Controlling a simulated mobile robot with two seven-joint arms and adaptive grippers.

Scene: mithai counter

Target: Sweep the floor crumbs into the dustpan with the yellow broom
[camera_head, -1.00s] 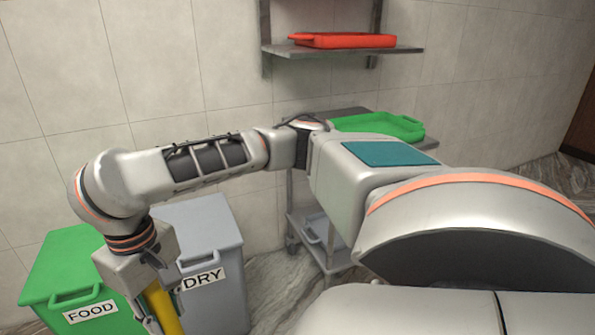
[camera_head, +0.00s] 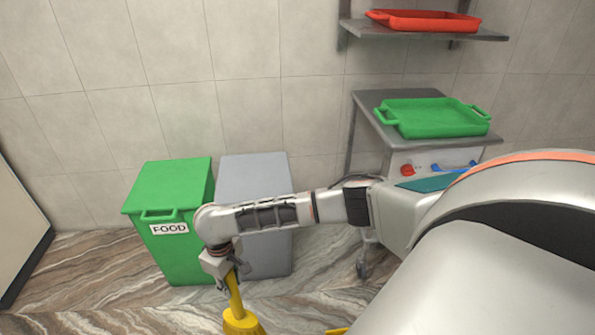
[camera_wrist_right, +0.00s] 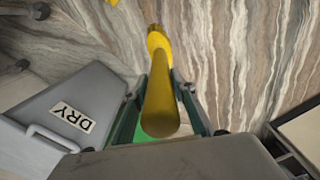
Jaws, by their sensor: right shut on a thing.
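My right gripper (camera_head: 227,279) is shut on the handle of the yellow broom (camera_head: 236,296) and holds it slightly tilted, low in front of the bins. The broom's wider yellow base is cut off by the bottom edge of the head view. In the right wrist view the broom handle (camera_wrist_right: 159,105) runs away from between the fingers toward the marbled floor. A small yellow edge (camera_head: 337,331) shows at the bottom of the head view; I cannot tell what it belongs to. I can make out no crumbs and no clear dustpan. My left gripper is not in view.
A green FOOD bin (camera_head: 166,238) and a grey bin (camera_head: 257,175) stand by the wall, behind my right arm. A metal trolley (camera_head: 376,122) carries a green tray (camera_head: 436,128). A wall shelf (camera_head: 420,32) holds a red tray (camera_head: 420,19). Marbled floor (camera_head: 90,275) lies clear at left.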

